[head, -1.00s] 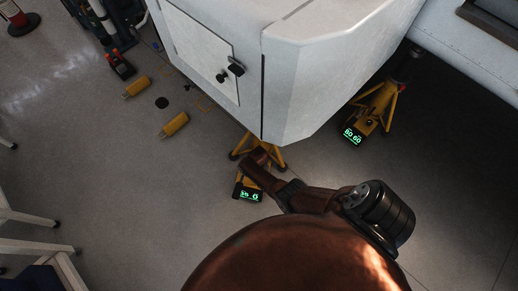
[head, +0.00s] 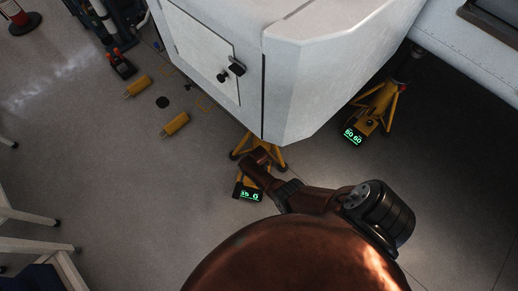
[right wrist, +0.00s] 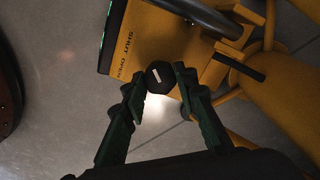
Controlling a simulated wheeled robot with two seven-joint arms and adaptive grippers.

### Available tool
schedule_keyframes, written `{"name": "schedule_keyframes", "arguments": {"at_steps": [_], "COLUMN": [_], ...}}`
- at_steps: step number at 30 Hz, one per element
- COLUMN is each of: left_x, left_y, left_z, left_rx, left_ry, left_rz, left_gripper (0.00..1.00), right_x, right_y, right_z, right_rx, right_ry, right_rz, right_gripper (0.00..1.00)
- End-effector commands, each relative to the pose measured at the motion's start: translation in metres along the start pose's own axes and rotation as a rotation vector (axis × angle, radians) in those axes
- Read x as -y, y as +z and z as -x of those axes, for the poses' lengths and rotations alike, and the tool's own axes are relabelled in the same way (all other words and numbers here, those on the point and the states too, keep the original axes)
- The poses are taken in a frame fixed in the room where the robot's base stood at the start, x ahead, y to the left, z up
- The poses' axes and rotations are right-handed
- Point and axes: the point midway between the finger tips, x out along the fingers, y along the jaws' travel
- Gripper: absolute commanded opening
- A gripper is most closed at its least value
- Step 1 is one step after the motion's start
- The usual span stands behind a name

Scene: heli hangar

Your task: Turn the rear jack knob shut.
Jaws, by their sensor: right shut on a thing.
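A yellow jack (head: 240,150) stands under the near corner of the white fuselage, with a green-lit display (head: 250,195) at its foot. In the right wrist view, its yellow box (right wrist: 145,35) carries the words SHUT and OPEN beside a round black knob (right wrist: 153,87) with a white bar mark. I cannot tell which word the bar points to. My right gripper (right wrist: 160,75) is shut on the knob, one finger on each side. In the head view my right arm hides the knob and the gripper. My left gripper is not in view.
A second yellow jack (head: 380,105) with a lit display stands further right under the craft. The white fuselage (head: 310,75) hangs over the work spot. Yellow chocks (head: 174,124) lie on the floor at the left. White-legged furniture (head: 30,217) stands at the left edge.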

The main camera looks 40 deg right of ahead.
Motion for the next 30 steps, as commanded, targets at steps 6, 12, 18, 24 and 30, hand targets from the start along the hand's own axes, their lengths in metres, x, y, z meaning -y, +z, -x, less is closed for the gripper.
{"name": "schedule_keyframes", "arguments": {"at_steps": [6,12,18,24,30], "left_x": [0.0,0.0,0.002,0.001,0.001], "left_y": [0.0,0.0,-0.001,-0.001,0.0], "left_z": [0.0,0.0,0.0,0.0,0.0], "left_rx": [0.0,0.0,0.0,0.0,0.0], "left_ry": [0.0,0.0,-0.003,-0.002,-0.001], "left_rz": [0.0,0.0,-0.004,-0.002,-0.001], "left_gripper": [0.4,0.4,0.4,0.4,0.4], "right_x": [0.0,0.0,0.0,0.001,0.0], "right_y": [0.0,0.0,0.0,0.001,0.0], "right_z": [0.0,0.0,0.0,0.008,0.029], "right_rx": [0.0,0.0,0.0,0.001,0.001], "right_ry": [0.0,0.0,0.0,-0.001,-0.002], "right_rz": [0.0,0.001,0.001,0.002,-0.001], "right_gripper": [0.36,0.45,0.45,0.45,0.45]}}
